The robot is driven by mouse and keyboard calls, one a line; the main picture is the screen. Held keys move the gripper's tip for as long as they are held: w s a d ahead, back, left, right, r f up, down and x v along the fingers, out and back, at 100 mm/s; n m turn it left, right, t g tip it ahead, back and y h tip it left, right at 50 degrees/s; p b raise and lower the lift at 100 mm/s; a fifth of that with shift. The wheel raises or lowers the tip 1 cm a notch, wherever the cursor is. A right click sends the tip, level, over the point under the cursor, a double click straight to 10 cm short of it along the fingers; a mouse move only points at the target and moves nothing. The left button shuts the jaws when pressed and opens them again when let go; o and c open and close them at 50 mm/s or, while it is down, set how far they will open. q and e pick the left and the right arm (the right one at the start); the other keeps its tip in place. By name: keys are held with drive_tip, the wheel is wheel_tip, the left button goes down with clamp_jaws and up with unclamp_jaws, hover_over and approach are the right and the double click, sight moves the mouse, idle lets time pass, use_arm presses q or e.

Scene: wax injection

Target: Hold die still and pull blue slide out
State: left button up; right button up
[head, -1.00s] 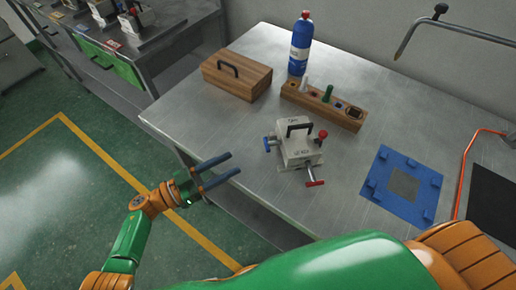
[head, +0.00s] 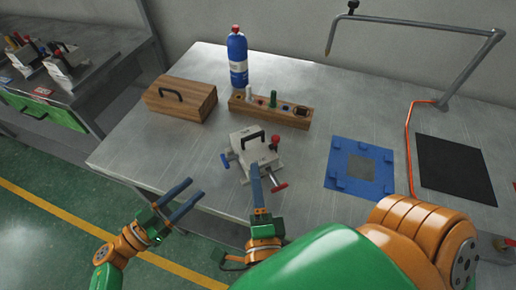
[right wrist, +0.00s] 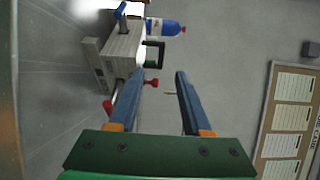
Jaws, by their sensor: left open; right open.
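The die (head: 246,158) is a pale grey metal block with a black handle on top, standing on the steel table. The blue slide (head: 226,161) sticks out of its left side. A red-ended rod (head: 279,186) sticks out at its front right and a red knob (head: 275,141) stands at its right. My left gripper (head: 196,189) is open and empty, left of and apart from the die at the table's front edge. My right gripper (head: 256,172) is in front of the die, overlapping it in the head view. In the right wrist view, the open fingers (right wrist: 160,73) point towards the die (right wrist: 122,48); contact is unclear.
A wooden box (head: 181,101), a blue bottle (head: 238,62) and a wooden holder (head: 270,112) stand behind the die. A blue fixture plate (head: 338,182) and a black mat (head: 455,170) lie to the right. The table between the die and the plate is clear.

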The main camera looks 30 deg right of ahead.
sight(253, 138)
drive_tip(key=x, duration=1.2)
drive_tip(key=shift+s+d+r, duration=0.1)
drive_tip(key=shift+d, duration=0.3)
clamp_jaws()
idle(0.6)
